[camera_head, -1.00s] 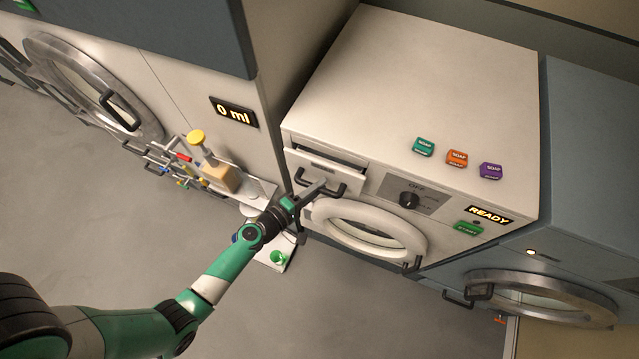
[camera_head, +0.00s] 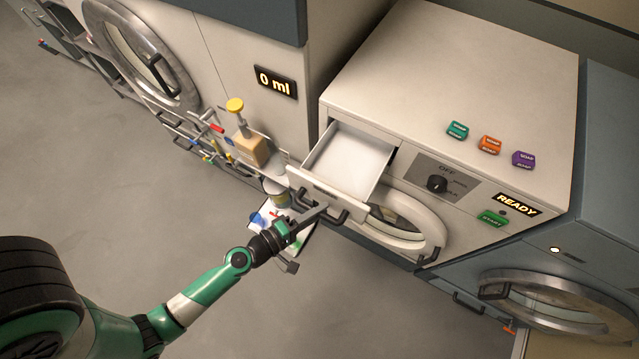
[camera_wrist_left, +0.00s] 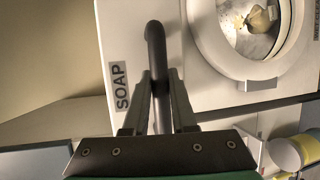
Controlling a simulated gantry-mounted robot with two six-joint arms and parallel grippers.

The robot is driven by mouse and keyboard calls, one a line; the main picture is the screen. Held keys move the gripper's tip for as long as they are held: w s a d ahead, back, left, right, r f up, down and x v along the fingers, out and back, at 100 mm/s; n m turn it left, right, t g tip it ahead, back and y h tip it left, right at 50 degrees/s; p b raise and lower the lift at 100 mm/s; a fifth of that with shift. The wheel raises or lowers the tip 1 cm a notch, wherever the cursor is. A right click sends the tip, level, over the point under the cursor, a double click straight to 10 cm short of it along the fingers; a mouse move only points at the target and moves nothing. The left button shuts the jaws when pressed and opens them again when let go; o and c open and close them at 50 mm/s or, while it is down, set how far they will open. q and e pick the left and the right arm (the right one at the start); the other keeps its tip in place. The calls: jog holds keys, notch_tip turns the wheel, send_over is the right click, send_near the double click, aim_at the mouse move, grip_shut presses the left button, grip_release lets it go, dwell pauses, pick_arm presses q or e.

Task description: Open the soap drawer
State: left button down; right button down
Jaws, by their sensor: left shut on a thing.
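The soap drawer (camera_head: 346,165) stands well out from the washing machine's front in the head view, and its empty white inside shows. My left gripper (camera_head: 318,213) is shut on the dark drawer handle (camera_head: 336,218). In the left wrist view the drawer front (camera_wrist_left: 122,50) carries a SOAP label (camera_wrist_left: 120,88). The dark handle bar (camera_wrist_left: 156,65) runs between the fingers of my left gripper (camera_wrist_left: 160,85). My right gripper is in neither view.
Teal, orange and purple soap boxes (camera_head: 490,144) sit on the washing machine top (camera_head: 450,65). The round door (camera_head: 405,222) is beside the drawer. A pump bottle (camera_head: 247,140) stands on a shelf at left, with cluttered hooks or valves near it. Open floor lies in front.

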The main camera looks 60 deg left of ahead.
pick_arm(q)
jog(key=c, duration=0.7)
grip_release()
jog(key=s+b, duration=0.1)
jog(key=s, duration=0.2)
jog(key=s+r+b, duration=0.1)
jog(key=s+b, duration=0.1)
jog(key=s, duration=0.2)
jog(key=s+r+b, duration=0.1)
jog(key=s, duration=0.3)
jog(key=shift+s+d+r, duration=0.1)
jog(key=shift+s+d, duration=0.05)
jog(key=shift+d, duration=0.05)
